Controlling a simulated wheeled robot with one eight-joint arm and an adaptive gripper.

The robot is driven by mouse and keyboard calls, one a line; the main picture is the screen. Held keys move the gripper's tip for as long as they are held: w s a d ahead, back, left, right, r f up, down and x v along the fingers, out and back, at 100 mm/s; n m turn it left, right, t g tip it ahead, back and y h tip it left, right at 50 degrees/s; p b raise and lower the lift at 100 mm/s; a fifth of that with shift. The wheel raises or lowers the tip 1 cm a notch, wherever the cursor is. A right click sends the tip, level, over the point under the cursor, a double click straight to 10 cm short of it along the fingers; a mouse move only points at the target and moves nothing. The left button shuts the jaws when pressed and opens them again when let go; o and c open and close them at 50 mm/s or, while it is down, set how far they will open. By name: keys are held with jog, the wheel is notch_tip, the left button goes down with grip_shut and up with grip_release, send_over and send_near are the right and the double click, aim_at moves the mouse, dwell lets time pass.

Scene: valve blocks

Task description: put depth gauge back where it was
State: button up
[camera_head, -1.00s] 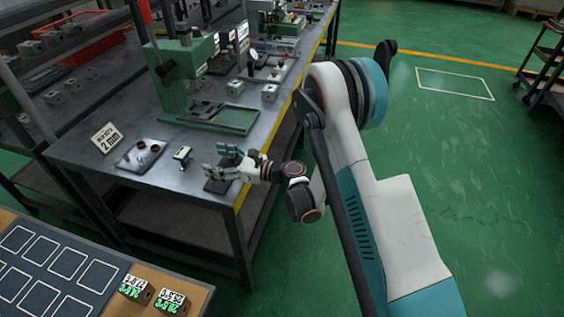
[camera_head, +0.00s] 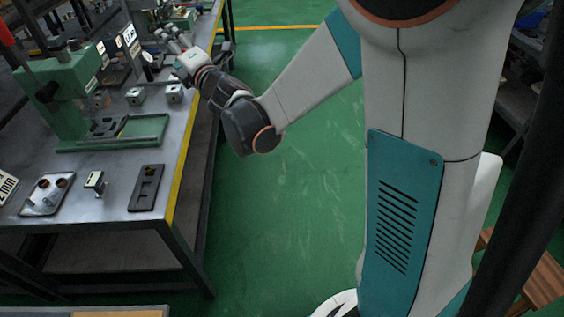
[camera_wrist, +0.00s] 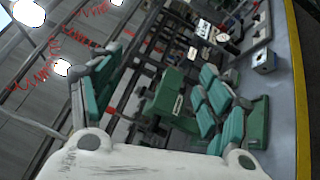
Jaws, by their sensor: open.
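My gripper (camera_head: 174,40) is up over the far right part of the workbench, its fingers apart with nothing seen between them. In the wrist view my gripper (camera_wrist: 160,95) shows teal fingers spread wide. A small upright device with a pale face (camera_head: 95,181) stands near the bench's front; I cannot tell whether it is the depth gauge. To its right lies a flat black holder (camera_head: 146,196) with recesses. A round white dial (camera_head: 147,57) stands farther back, near my gripper. No depth gauge can be made out for certain.
A green press (camera_head: 62,88) with a green-edged base stands on the bench (camera_head: 118,207). A metal tray (camera_head: 45,196) with round parts is at front left. The green floor right of the bench is clear.

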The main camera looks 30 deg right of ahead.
jog(key=s+d+f+m+g+h, duration=0.1)
jog(key=s+d+m+g+h, duration=0.45)
jog(key=s+d+m, duration=0.8)
jog(key=s+a+f+m+g, duration=0.1)
jog(key=s+f+m+g, duration=0.2)
jog(key=s, duration=0.8)
jog(key=s+a+f+m+g+y, duration=0.1)
jog(key=s+a+f+m+g, duration=0.1)
jog(key=s+f+m, duration=0.5)
jog(key=s+g, duration=0.1)
jog(key=s, duration=0.4)
jog(key=shift+f, duration=0.2)
jog(key=shift+s, duration=0.1)
